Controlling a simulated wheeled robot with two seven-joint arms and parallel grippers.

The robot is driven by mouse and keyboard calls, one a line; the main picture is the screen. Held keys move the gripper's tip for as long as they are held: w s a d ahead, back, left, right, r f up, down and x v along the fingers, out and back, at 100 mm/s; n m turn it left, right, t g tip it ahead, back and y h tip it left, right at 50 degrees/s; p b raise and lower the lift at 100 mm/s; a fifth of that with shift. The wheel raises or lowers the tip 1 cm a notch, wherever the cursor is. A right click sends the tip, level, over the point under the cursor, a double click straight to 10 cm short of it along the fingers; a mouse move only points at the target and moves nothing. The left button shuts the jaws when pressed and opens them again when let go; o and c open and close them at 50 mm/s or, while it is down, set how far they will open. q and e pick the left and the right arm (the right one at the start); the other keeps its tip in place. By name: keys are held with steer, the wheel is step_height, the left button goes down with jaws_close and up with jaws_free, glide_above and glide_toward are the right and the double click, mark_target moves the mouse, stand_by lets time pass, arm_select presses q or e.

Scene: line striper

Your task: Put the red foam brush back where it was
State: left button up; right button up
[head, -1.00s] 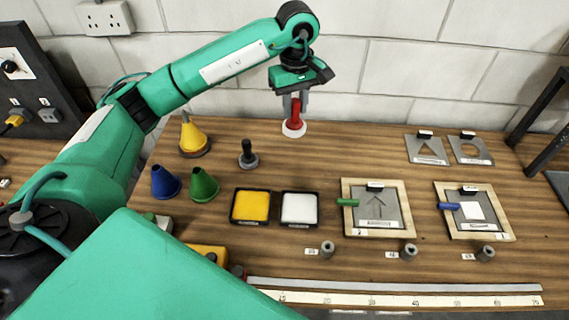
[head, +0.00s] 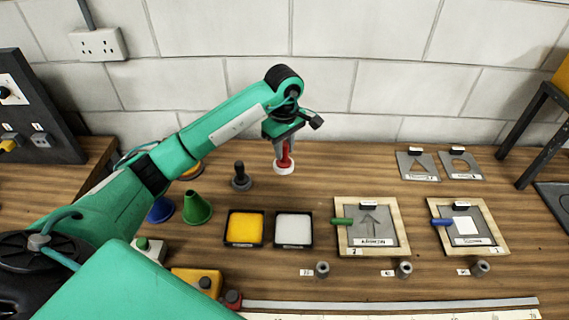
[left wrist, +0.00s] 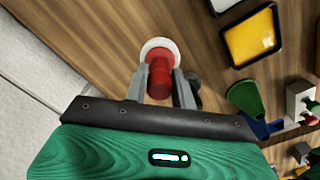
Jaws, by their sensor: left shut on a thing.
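My left gripper (head: 284,150) is shut on the red foam brush (head: 286,158), which is upright with a round white pad (head: 284,168) at its bottom. It hangs over the back of the bench, behind the yellow and white trays; I cannot tell whether the pad touches the wood. In the left wrist view the brush (left wrist: 159,78) sits between the two fingers (left wrist: 158,90), with the pad's rim beyond. Three small grey sockets with labels stand along the front: left (head: 322,269), middle (head: 404,269) and right (head: 481,267). All three hold no brush. My right gripper is out of view.
A dark knobbed peg (head: 240,178) stands just left of the brush. A yellow tray (head: 244,230), a white tray (head: 293,230) and two framed stencils (head: 370,226) (head: 467,226) lie in front. Green (head: 197,208) and blue cones stand left.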

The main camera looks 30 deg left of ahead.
mark_target(285, 162)
arm_select(q)
step_height(285, 162, down, 3)
steer(key=shift+r+p, duration=0.1)
steer(key=shift+p, duration=0.25)
steer(key=shift+f, duration=0.9)
step_height(285, 162, down, 2)
steer(key=shift+f+p, duration=0.15)
steer(key=shift+p, duration=0.45)
steer(key=shift+f, duration=0.3)
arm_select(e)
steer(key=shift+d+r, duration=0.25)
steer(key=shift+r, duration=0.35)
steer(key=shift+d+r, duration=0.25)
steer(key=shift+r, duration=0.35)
arm_select(q)
steer(key=shift+f, duration=0.1)
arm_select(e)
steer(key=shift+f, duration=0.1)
arm_select(q)
steer(key=shift+f+b, duration=0.15)
steer(key=shift+b, duration=0.15)
steer(key=o, duration=0.9)
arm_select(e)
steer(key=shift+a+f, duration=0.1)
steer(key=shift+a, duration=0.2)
